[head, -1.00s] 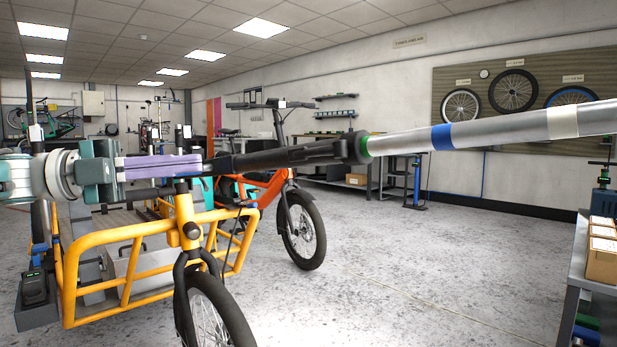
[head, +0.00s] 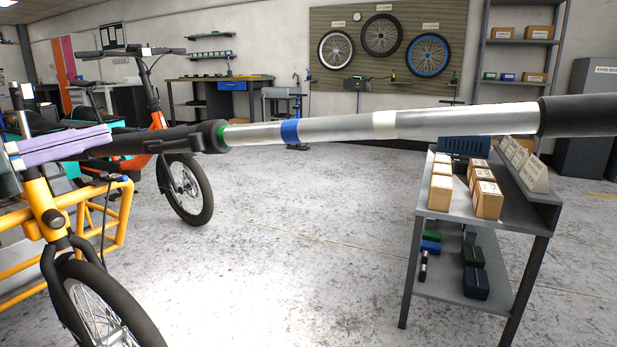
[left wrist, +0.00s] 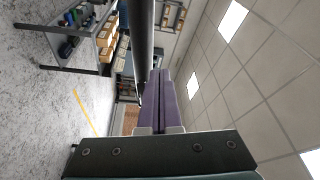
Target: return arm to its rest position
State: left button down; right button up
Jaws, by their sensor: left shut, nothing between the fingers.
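My left gripper (head: 106,135) has purple fingers and is at the left edge of the head view, above the front of the yellow cargo bike (head: 52,217). Its fingers are shut with nothing between them. They also show close together in the left wrist view (left wrist: 162,76). A long tube (head: 340,127), black, then silver with a green ring and a blue band, crosses the head view from the fingers to the right edge. Its black part (left wrist: 142,40) runs close beside the fingers in the wrist view. I cannot tell whether they touch. My right gripper is not in view.
A grey metal bench (head: 440,202) with small boxes (head: 487,200) stands at the right. An orange bike (head: 158,120) stands behind the yellow one. Wheels hang on a board (head: 330,70) at the back. The floor (head: 290,240) between bikes and bench is clear.

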pick_arm(q)
jog(key=s+d+r+n+y+p, duration=0.4)
jog(key=d+r+n+y+p, duration=0.5)
jog(key=n+p, duration=0.65)
jog(key=s+d+r+n+g+y+p, duration=0.1)
jog(key=s+r+n+g+p, duration=0.2)
jog(key=s+p, duration=0.5)
jog(key=s+d+r+g+p, duration=0.2)
jog(key=s+r+g+p, duration=0.15)
jog(key=s+p, duration=0.4)
jog(key=s+d+r+n+g+y+p, duration=0.1)
jog(key=s+r+n+g+p, duration=0.3)
jog(key=s, duration=0.6)
notch_tip(320, 180, up, 37)
jog(key=s+m+g+p, duration=0.1)
jog(key=m+p, duration=0.1)
jog(key=p, duration=3.6)
jog(key=shift+s+d+f, duration=0.15)
jog(key=shift+s+d, duration=0.1)
jog(key=shift+s, duration=0.15)
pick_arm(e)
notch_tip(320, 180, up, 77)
pick_arm(q)
jog(key=shift+m, duration=0.25)
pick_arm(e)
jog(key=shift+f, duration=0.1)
